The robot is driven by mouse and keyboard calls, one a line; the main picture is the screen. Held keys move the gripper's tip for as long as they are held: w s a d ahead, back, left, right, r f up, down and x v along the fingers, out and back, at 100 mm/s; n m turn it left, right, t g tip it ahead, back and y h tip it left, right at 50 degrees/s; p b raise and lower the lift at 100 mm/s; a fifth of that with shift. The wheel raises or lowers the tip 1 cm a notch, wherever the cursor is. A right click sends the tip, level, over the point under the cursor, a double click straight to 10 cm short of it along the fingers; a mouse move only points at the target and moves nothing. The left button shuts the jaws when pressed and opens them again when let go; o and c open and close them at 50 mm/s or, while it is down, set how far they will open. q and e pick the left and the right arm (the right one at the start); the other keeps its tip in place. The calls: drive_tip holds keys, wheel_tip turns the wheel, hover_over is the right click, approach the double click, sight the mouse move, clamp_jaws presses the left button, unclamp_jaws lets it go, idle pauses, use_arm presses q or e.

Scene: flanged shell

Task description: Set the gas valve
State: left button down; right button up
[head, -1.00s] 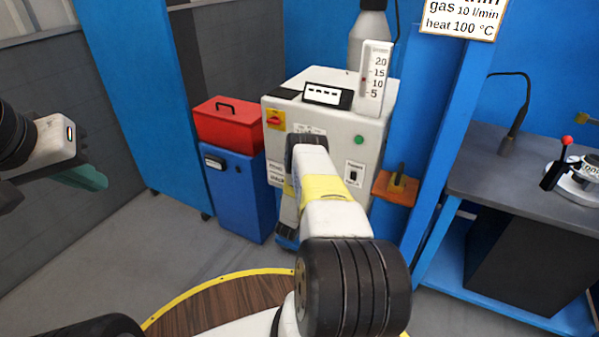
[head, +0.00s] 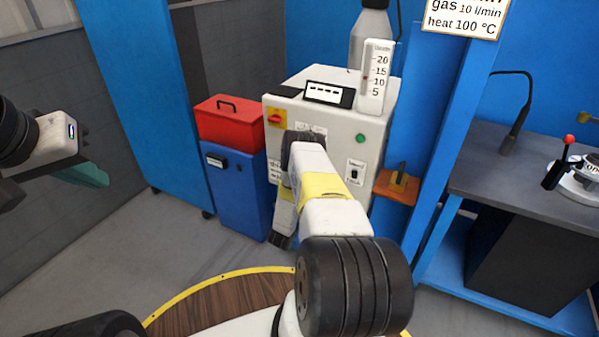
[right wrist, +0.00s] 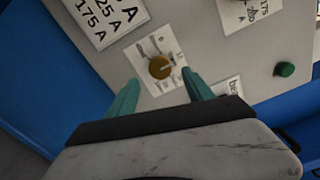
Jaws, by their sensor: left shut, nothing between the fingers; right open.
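The brass knob (right wrist: 160,67) sits on a white label plate on the grey machine panel, in the right wrist view. It has a dark pointer mark. My right gripper (right wrist: 159,77) is open with its teal fingertips on either side of the knob's lower edge; I cannot tell whether they touch it. In the head view my right arm hides that knob and gripper. The flow gauge (head: 374,75), marked 5 to 20, stands on the machine (head: 335,130), with a small red mark near 10. My left gripper (head: 88,175) is shut and empty, far left.
A sign (head: 462,12) reads gas 10 l/min, heat 100 °C. A red toolbox (head: 228,125) rests on a blue cabinet (head: 235,185) left of the machine. A green button (right wrist: 285,69) is on the panel. A grey workbench (head: 500,165) stands at right.

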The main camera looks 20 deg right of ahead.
drive_tip(key=v, duration=0.2)
drive_tip(key=shift+s+a, duration=0.25)
drive_tip(key=shift+a, duration=0.05)
